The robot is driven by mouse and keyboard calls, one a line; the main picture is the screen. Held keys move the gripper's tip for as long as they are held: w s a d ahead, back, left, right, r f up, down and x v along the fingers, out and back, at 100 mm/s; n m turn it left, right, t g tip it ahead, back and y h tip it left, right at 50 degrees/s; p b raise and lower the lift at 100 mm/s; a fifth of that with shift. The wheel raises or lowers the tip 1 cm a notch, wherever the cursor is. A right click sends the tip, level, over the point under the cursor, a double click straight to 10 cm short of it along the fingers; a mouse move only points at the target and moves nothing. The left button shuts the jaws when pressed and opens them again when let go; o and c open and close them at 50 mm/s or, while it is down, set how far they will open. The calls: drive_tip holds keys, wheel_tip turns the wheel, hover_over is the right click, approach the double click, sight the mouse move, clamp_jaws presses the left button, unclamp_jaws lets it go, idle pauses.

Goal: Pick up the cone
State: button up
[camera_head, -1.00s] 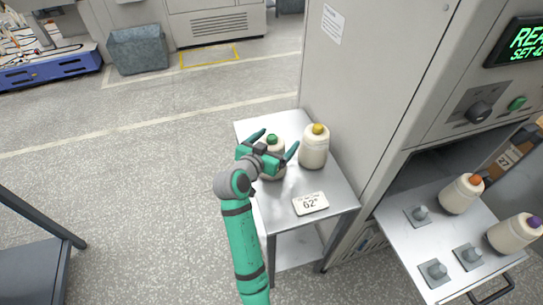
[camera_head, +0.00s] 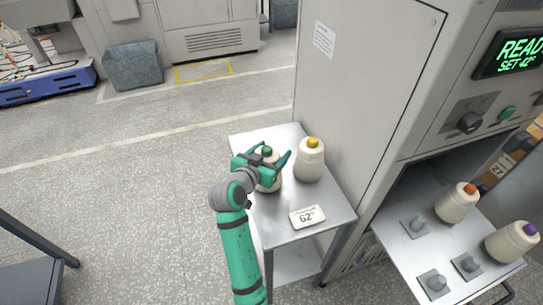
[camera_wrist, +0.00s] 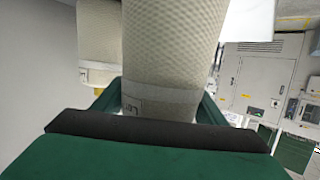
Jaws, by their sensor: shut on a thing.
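A cream cone with a green top (camera_head: 267,152) is on the small steel side table (camera_head: 325,236), partly hidden by my gripper (camera_head: 268,166). My gripper is shut on this cone, with a finger on each side of it. In the wrist view the held cone (camera_wrist: 172,50) fills the middle, its woven body between the fingers. A second cream cone with a yellow top (camera_head: 309,162) stands close to its right. It also shows in the wrist view (camera_wrist: 100,45). I cannot tell whether the held cone touches the table.
A card reading 62° (camera_head: 307,217) lies on the side table. The tall grey machine (camera_head: 350,90) stands just right of it. Its pulled-out tray (camera_head: 405,255) has pegs, an orange-topped cone (camera_head: 457,202) and a purple-topped cone (camera_head: 512,241).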

sight(265, 150)
drive_tip(key=s+r, duration=0.1)
drive_tip(key=r, duration=0.1)
drive_tip(key=s+a+r, duration=0.1)
drive_tip(key=s+r, duration=0.1)
drive_tip(key=r, duration=0.1)
drive_tip(key=s+a+r, duration=0.1)
drive_tip(key=r, duration=0.2)
drive_tip(key=shift+s, duration=0.2)
drive_tip(key=d+r+v, duration=0.1)
drive_tip(key=v, duration=0.9)
drive_tip(key=shift+s, duration=0.1)
wheel_tip(265, 150, up, 20)
idle(0.7)
